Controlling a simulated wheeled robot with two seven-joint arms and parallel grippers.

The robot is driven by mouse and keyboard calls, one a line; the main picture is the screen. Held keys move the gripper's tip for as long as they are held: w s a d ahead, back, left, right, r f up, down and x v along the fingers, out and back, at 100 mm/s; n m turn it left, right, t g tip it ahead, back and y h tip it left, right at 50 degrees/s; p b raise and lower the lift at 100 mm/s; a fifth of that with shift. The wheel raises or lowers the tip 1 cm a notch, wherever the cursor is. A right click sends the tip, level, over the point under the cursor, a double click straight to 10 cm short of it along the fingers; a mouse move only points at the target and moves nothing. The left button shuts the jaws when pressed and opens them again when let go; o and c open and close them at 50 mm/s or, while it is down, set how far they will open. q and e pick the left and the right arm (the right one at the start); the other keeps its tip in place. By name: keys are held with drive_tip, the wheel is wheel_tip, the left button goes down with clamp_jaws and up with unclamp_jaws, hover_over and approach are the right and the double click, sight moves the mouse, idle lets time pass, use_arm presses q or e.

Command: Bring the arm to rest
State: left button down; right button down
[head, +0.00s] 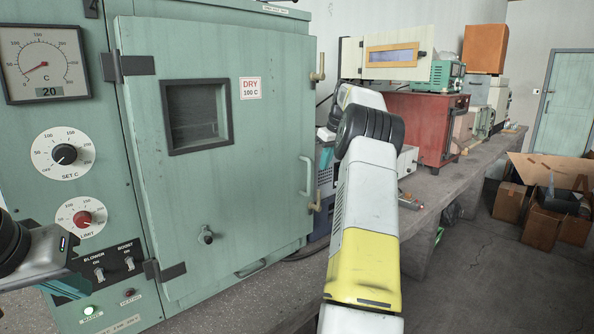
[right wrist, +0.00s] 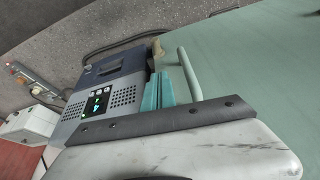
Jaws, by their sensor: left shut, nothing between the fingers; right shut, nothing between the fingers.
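My right arm (head: 365,225), white with a yellow band and a black joint, reaches forward over the bench, past the right edge of the green oven. My right gripper (right wrist: 160,92) shows its teal fingers in the right wrist view. They are shut and empty, near the oven's pale door handle (right wrist: 189,74); whether they touch it I cannot tell. My left gripper (head: 72,286) is at the lower left in front of the oven's control panel, partly seen, shut and empty.
The green oven (head: 275,130) stands close on the left, its door closed, with a handle (head: 307,176) on the right edge. A blue-grey instrument (right wrist: 120,97) sits beside the right gripper. A red cabinet (head: 418,122) stands farther along the bench. Floor at right is open before cardboard boxes (head: 541,226).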

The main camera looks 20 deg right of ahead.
drive_tip(key=v, duration=0.5)
drive_tip(key=s+a+r, duration=0.4)
drive_tip(key=a+r, duration=0.3)
drive_tip(key=a, duration=0.4)
drive_tip(key=s+a+r+t, duration=0.1)
drive_tip(key=s+a+r, duration=0.1)
drive_tip(key=s+a, duration=0.8)
drive_tip(key=s+a+f, duration=0.4)
drive_tip(key=s, duration=0.3)
drive_tip(key=s+a+f+m, duration=0.1)
drive_tip(key=s+a+f, duration=0.3)
drive_tip(key=s, duration=0.4)
drive_tip(key=s+a+f+m+t+y, duration=0.1)
drive_tip(key=s+a+f, duration=0.4)
drive_tip(key=s, duration=0.3)
